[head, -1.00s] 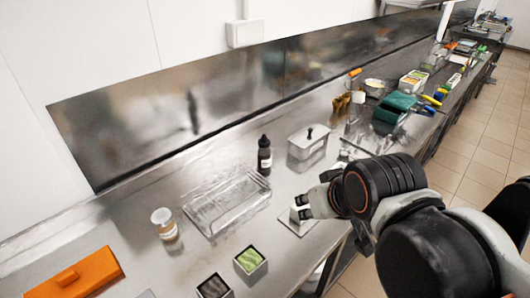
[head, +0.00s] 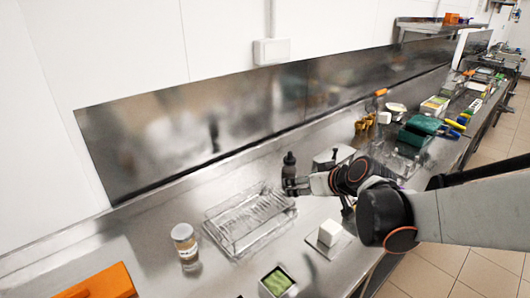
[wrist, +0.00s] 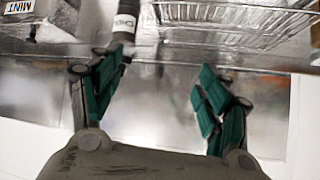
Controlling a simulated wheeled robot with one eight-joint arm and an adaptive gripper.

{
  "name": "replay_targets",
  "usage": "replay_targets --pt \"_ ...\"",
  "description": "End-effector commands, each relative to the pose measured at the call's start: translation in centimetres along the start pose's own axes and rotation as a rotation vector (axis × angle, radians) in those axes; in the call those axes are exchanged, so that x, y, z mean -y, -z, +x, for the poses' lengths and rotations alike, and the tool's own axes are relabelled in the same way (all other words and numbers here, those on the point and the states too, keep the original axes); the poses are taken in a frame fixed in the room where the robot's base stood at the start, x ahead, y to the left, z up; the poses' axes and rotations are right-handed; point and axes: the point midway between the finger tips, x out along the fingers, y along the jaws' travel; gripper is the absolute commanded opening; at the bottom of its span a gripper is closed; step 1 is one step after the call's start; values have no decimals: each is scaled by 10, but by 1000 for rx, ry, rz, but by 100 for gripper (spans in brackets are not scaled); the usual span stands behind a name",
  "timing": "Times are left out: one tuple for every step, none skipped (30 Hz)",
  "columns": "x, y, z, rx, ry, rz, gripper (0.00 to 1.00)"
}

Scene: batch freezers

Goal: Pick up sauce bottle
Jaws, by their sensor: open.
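The sauce bottle (head: 289,163) is dark with a narrow top and stands on the steel counter near the back wall panel. Its lower part is hidden behind my gripper (head: 297,186) in the head view. In the wrist view the bottle (wrist: 126,22), dark with pale lettering, shows at the top, beside and partly overlapped by the left finger. My gripper (wrist: 161,66) is open, with green pads spread apart and nothing held. The bottle lies toward the left finger, not centred between the fingers. I cannot tell whether they touch.
A clear wire-like tray (head: 247,221) lies just left of the bottle. A lidded metal container (head: 335,157) stands to its right, partly behind my arm. A jar (head: 185,242), a white block (head: 329,232) and a green-filled tub (head: 277,281) are nearer the front.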

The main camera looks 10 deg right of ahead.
Motion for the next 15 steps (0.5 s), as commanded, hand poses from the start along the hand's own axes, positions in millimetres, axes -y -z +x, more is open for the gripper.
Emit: replay_targets --pt "-10 3 13 -26 3 -5 70" --pt "-15 4 19 -43 5 -11 70" --pt "-22 6 28 -66 7 -19 70" --pt "-27 6 34 -83 8 -24 70" --pt "-32 7 40 -100 8 -29 70" --pt "-39 7 48 -123 8 -36 70" --pt "-45 7 54 -139 6 -42 70" --pt "-50 6 59 -154 4 -47 70" --pt "-56 6 65 -173 2 -52 70" --pt "-60 5 69 -186 1 -56 70" --pt "-64 5 73 -198 -2 -61 70" --pt "-69 4 77 -213 -5 -65 70" --pt "-72 3 80 -222 -7 -68 70" --pt "-74 2 82 -230 -9 -70 70" --pt "-78 1 85 -238 -11 -73 70"
